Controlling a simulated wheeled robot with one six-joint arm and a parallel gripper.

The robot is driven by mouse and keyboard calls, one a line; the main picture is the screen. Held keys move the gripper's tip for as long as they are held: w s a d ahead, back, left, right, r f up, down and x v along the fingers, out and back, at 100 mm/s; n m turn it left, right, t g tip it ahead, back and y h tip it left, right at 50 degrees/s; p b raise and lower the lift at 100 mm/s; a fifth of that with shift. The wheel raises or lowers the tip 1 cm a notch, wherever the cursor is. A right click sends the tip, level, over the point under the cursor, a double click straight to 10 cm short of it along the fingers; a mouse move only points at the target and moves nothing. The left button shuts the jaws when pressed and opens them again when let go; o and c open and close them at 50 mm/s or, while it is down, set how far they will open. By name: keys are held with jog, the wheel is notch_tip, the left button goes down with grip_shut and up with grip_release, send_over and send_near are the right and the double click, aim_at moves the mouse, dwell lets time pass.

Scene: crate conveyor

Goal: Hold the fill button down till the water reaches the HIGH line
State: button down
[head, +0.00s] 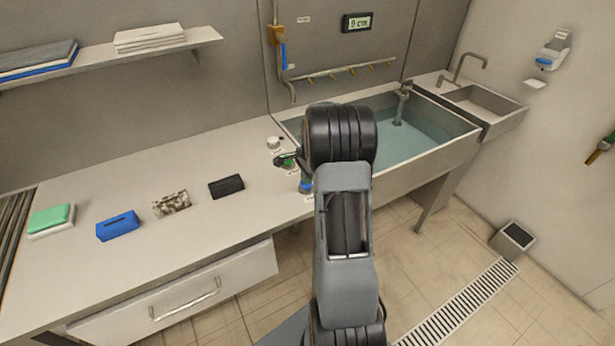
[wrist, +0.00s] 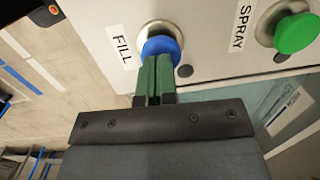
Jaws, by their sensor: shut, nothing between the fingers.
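The blue FILL button (wrist: 162,47) sits in a metal ring beside its FILL label in the wrist view. My gripper (wrist: 158,62) is shut and empty. Its green fingertips overlap the button's near edge; I cannot tell whether they touch or press it. The basin (head: 455,151) holds water (head: 425,142) with a flat bluish surface, seen in the head view.
A green SPRAY button (wrist: 297,33) is right of FILL. A white knob (head: 273,142) stands farther back. A faucet (head: 402,100) stands at the basin.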

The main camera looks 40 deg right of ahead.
notch_tip(320, 180, down, 2)
jog(key=shift+b, duration=0.75)
jog(key=shift+s+a+f, duration=0.1)
jog(key=shift+s+a, duration=0.05)
jog(key=shift+s, duration=0.05)
jog(key=shift+f, duration=0.1)
dwell(1.3)
dwell(0.7)
jog(key=r+p, duration=0.1)
jog(key=r, duration=0.1)
jog(key=r+p, duration=0.1)
jog(key=r, duration=0.1)
jog(key=r+p, duration=0.2)
jog(key=shift+d, duration=0.25)
notch_tip(320, 180, up, 9)
jog(key=b, duration=0.2)
jog(key=shift+s+d, duration=0.25)
jog(key=shift+d, duration=0.2)
